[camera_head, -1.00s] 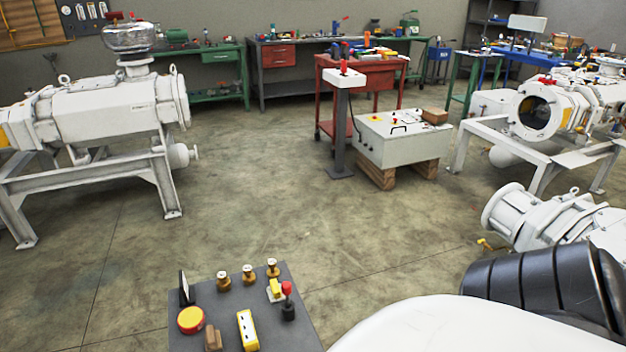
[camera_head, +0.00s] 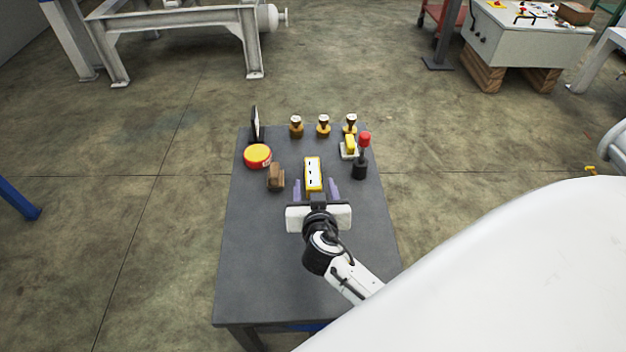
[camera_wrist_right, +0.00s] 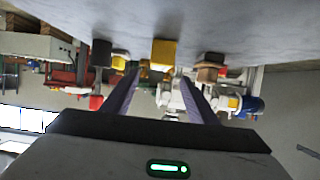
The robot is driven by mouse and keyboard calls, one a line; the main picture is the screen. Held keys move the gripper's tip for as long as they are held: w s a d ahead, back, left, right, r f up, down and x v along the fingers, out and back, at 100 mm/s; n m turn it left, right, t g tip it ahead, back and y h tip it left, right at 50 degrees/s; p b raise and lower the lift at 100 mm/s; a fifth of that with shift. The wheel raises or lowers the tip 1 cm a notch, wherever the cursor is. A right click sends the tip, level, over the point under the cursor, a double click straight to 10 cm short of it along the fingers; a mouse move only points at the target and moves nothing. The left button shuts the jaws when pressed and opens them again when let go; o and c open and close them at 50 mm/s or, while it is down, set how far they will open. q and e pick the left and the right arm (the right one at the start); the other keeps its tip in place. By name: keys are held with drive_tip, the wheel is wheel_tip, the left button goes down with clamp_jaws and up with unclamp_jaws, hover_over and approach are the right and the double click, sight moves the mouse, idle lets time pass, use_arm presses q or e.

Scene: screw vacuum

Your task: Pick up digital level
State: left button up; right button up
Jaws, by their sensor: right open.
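The digital level (camera_head: 313,172) is a yellow bar with a white marked face, on the dark grey table (camera_head: 262,270) in the head view. My right gripper (camera_head: 315,186) is open, with its purple fingers spread to either side of the level's near end. In the right wrist view the level shows as a yellow block (camera_wrist_right: 164,53) between and beyond the fingers (camera_wrist_right: 160,78), and that picture is upside down. Nothing is held in the fingers. Whether they touch the level cannot be told. My left gripper is not in view.
A brown wooden block (camera_head: 275,177) lies close left of the level. A black post with a red knob (camera_head: 361,160) stands close right. A red and yellow round item (camera_head: 257,156), a dark upright panel (camera_head: 256,125) and brass stamp-like pieces (camera_head: 323,126) stand behind. The near tabletop is clear.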

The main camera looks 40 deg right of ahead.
sight(313, 172)
drive_tip(key=b+x, duration=0.1)
drive_tip(key=x, duration=0.5)
drive_tip(key=shift+w+d+f, duration=0.2)
drive_tip(key=shift+w+f, duration=0.05)
drive_tip(key=shift+w, duration=0.05)
drive_tip(key=shift+r, duration=0.1)
drive_tip(key=c, duration=1.3)
